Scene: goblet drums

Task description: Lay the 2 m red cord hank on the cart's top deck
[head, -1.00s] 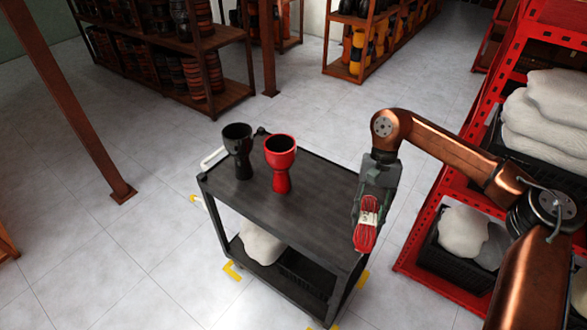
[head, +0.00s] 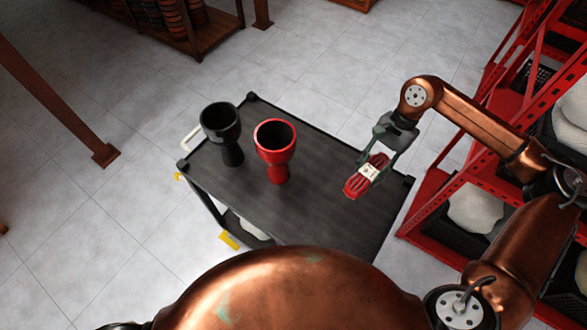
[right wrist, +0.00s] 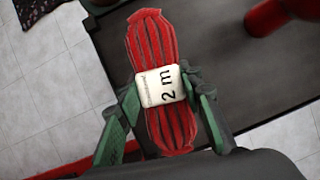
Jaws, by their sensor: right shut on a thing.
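The red cord hank (head: 366,178) has a white band, which reads "2 m" in the right wrist view (right wrist: 160,85). My right gripper (head: 378,165) is shut on the hank around its band, with a green finger on each side in the right wrist view (right wrist: 157,105). The hank appears over the right part of the cart's dark top deck (head: 320,213); whether it touches the deck I cannot tell. A black goblet drum (head: 221,130) and a red goblet drum (head: 275,148) stand upright on the deck's left half. My left gripper is not in view.
A red rack (head: 445,190) with dark crates and pale sacks stands right of the cart. A brown post (head: 60,98) stands at the left, and a drum shelf (head: 175,25) is at the back. The deck between the red drum and the hank is bare.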

